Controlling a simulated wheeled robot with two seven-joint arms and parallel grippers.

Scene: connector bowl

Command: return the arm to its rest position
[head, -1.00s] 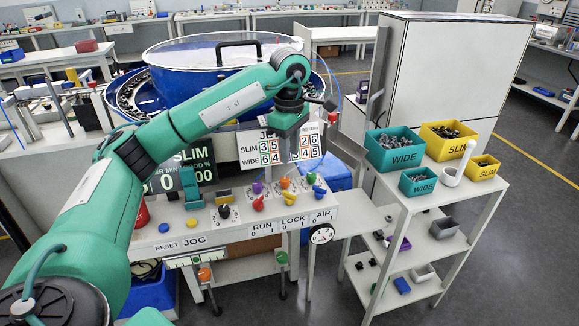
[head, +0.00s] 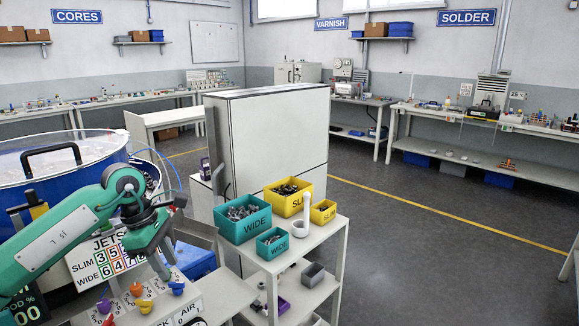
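My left arm (head: 62,240) is green and comes in from the left in the head view. It reaches over the front of the blue-rimmed bowl machine. My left gripper (head: 155,243) hangs at its end, beside the JETS board and above the control panel. The fingers are small and dark here, and I cannot tell whether they are apart or hold anything. The JETS board (head: 108,262) with SLIM and WIDE number rows is partly hidden by the arm. My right gripper is not in view.
The large blue bowl (head: 60,190) with a clear lid stands at left. Coloured knobs (head: 145,306) stick up from the panel. A white trolley (head: 268,262) carries green WIDE bins (head: 243,230) and yellow SLIM bins (head: 285,207). A tall white cabinet (head: 268,145) stands behind. Floor at right is clear.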

